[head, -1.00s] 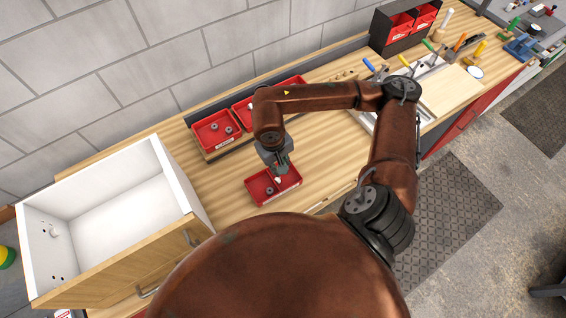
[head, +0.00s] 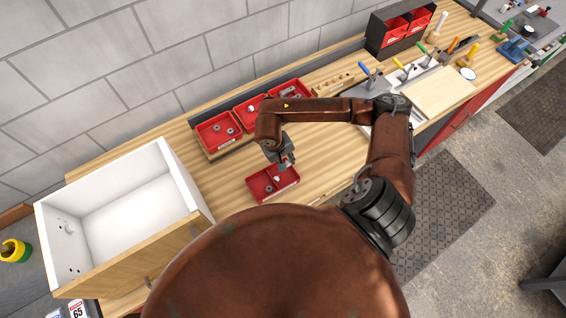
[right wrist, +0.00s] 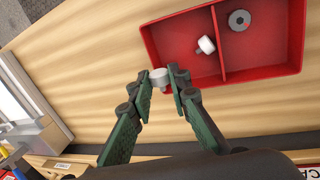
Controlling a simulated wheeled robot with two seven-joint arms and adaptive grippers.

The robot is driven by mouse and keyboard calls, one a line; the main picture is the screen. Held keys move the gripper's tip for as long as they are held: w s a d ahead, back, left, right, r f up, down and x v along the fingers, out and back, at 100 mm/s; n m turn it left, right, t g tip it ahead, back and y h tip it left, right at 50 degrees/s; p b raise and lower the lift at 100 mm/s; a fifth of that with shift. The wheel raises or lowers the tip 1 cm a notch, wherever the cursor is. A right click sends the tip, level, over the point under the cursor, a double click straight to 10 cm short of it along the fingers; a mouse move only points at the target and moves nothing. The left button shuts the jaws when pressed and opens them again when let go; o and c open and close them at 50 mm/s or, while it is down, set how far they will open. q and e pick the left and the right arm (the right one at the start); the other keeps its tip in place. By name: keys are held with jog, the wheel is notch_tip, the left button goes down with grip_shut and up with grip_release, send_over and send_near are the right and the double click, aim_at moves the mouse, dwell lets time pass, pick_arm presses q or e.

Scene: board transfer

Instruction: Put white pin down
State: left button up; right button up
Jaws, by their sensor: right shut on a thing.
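A red two-compartment tray (head: 259,197) lies on the wooden worktop. It also shows in the right wrist view (right wrist: 268,73). My right gripper (head: 288,163) is at the tray's far edge in the head view. In the right wrist view its green fingers (right wrist: 160,80) are shut on a white pin (right wrist: 159,76), which appears just outside the tray wall. Its height above the worktop is hard to tell. Another white pin (right wrist: 206,45) lies in one compartment, and a grey ring (right wrist: 239,19) lies in the other. My left gripper is not seen.
An open white box (head: 120,205) with a wooden front stands at the left. Red bins (head: 217,131) with grey parts line the back of the worktop. A wooden block with holes (head: 334,84) and clamps stand further right. Bare worktop surrounds the tray.

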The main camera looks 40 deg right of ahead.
jog(key=shift+w+f, duration=0.95)
jog(key=shift+f, duration=0.15)
jog(key=f+p, duration=0.1)
jog(key=f, duration=0.2)
jog(key=shift+a+p, duration=0.2)
jog(key=shift+p, duration=0.2)
jog(key=shift+f, duration=0.2)
jog(key=shift+w+d+f, duration=0.1)
jog(key=shift+d+f, duration=0.05)
jog(key=shift+w, duration=0.15)
jog(key=shift+f+b, duration=0.4)
jog(key=shift+b, duration=0.2)
jog(key=o, duration=0.6)
jog(key=shift+s, duration=0.2)
jog(key=shift+o, duration=1.1)
jog(key=shift+w, duration=0.15)
